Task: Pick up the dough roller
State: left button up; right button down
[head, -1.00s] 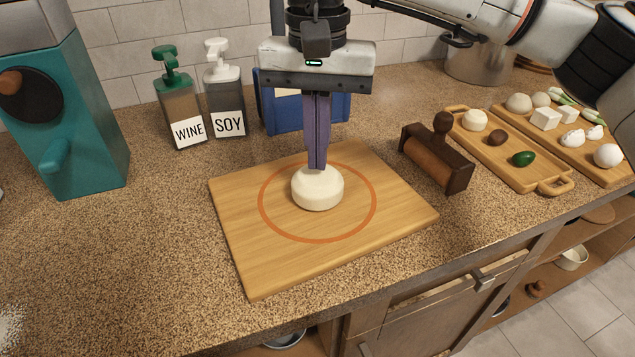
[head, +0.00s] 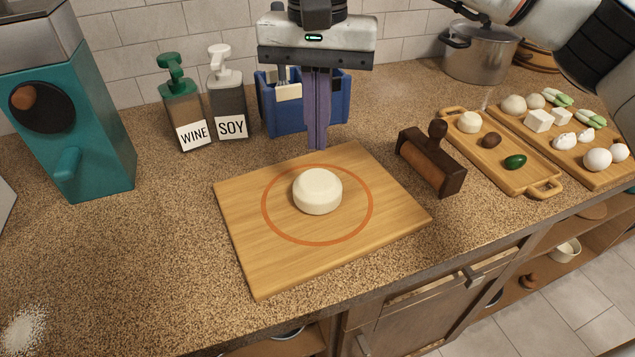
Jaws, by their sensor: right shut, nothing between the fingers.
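The dough roller (head: 430,163) lies on the counter just right of the cutting board. It has a dark wooden frame, a round knob on top and a lighter brown roller. My right gripper (head: 317,147) points down with its fingers shut and empty, above the back part of the cutting board (head: 262,268). It is left of the dough roller and apart from it. A white round piece of dough (head: 317,190) sits on the board inside an orange ring, below and in front of the fingertips. My left gripper is not in view.
A blue caddy (head: 283,118) stands behind the gripper, with WINE (head: 187,115) and SOY (head: 228,98) bottles to its left. A teal machine (head: 85,130) is at far left. Trays of food (head: 547,183) and a pot (head: 480,55) are at right.

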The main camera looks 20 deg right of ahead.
aim_at(455, 173)
jog(key=k, duration=1)
